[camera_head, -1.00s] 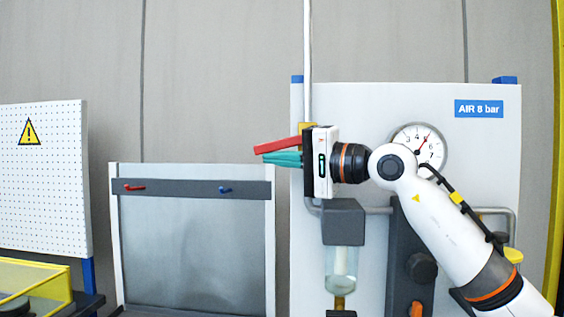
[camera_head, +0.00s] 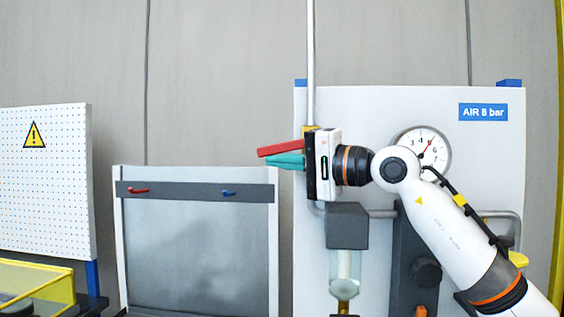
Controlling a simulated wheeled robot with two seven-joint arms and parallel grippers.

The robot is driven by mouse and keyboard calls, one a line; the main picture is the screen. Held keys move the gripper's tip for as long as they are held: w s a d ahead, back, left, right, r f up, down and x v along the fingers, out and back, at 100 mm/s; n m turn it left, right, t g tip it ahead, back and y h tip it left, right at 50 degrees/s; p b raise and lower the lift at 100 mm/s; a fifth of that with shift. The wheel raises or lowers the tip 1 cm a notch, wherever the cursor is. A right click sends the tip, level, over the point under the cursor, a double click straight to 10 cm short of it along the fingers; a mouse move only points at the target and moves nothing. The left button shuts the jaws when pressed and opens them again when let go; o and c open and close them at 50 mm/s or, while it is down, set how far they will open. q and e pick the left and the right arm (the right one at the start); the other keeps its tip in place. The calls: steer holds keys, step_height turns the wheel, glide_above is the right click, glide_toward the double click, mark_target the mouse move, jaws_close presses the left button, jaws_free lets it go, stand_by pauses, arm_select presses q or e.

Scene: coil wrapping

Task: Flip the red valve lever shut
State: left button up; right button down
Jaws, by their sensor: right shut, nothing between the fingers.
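The red valve lever (camera_head: 281,148) sticks out to the left from the brass valve at the foot of the vertical pipe, tilted slightly down at its free end. Part of the valve body is hidden behind my right gripper. My right gripper (camera_head: 270,161) points left with its teal fingers shut and empty. The fingers lie just below the lever in the picture; I cannot tell whether they touch it. My left gripper is not in view.
A white panel (camera_head: 480,160) carries an "AIR 8 bar" label, a round gauge (camera_head: 432,150), pipes and a filter bowl (camera_head: 345,268). A grey-framed screen (camera_head: 200,255) with small red and blue handles stands left. A yellow bin (camera_head: 40,283) is at lower left.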

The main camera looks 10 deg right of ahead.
stand_by(0.8)
steer(key=b+v, duration=0.3)
steer(key=v, duration=0.8)
steer(key=shift+s+d+f, duration=0.1)
steer(key=shift+s+d, duration=0.05)
steer(key=shift+d, duration=0.05)
steer(key=shift+s+d, duration=0.2)
